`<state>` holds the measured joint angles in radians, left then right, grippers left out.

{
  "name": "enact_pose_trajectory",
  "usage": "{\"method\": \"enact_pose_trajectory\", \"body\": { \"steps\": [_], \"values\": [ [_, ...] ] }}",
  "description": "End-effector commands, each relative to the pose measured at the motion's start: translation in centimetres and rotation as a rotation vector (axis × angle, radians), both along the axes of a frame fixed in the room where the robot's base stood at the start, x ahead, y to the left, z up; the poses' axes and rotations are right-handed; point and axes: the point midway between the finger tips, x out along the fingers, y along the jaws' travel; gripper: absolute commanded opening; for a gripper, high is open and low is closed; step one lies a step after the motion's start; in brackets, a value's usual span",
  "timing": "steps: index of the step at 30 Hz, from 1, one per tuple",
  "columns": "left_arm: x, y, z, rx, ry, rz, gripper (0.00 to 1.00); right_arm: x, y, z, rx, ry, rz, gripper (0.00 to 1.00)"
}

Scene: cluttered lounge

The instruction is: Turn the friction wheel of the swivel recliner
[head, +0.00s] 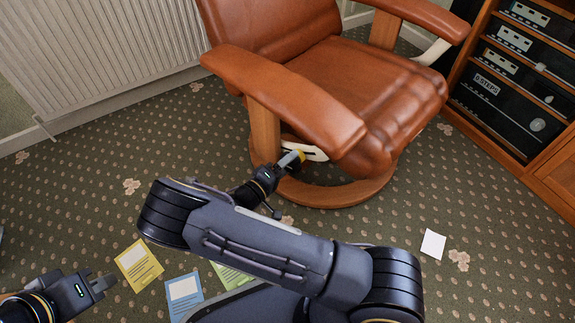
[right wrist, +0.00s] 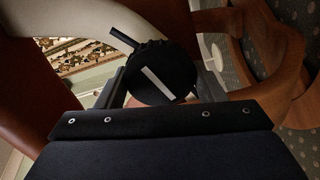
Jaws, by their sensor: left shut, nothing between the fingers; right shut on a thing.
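The swivel recliner (head: 355,80) has brown leather, wooden armrest posts and a round wooden base (head: 335,193). My right gripper (head: 294,158) reaches in low under the near armrest, beside the seat's pale side bracket (head: 312,153). In the right wrist view the friction wheel (right wrist: 157,82) is a black round knob with a white stripe slanting down to the right. My right gripper (right wrist: 155,92) is shut on it. The head view does not show the wheel clearly. My left gripper (head: 104,284) is shut and empty above the carpet at lower left.
A radiator (head: 95,50) stands behind the recliner on the left. A wooden cabinet with black devices (head: 510,95) stands at right. Yellow (head: 138,264), blue (head: 184,295) and green (head: 230,275) cards and a white sheet (head: 433,244) lie on the carpet.

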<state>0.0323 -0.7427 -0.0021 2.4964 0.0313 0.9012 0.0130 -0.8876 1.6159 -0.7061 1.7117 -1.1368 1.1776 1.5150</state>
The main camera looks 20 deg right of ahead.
Motion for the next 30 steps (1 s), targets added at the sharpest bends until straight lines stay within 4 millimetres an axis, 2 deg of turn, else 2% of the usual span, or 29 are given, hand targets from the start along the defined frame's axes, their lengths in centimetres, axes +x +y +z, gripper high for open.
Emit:
{"method": "enact_pose_trajectory", "body": {
  "steps": [12,28,29,30],
  "values": [
    [0.00,0.00,-0.28,0.000,0.000,0.000,0.00,-0.07,0.09,-0.07,0.072,-0.165,0.001,0.40],
    [0.00,0.00,-0.29,0.000,0.000,0.000,0.00,-0.07,0.10,-0.08,0.081,-0.185,0.001,0.40],
    [0.00,0.00,-0.29,0.000,0.000,0.000,0.00,-0.07,0.10,-0.08,0.081,-0.185,0.001,0.64],
    [0.00,0.00,-0.29,0.000,0.000,0.000,0.00,-0.06,0.09,-0.08,0.081,-0.185,0.001,0.69]
  ]
}}
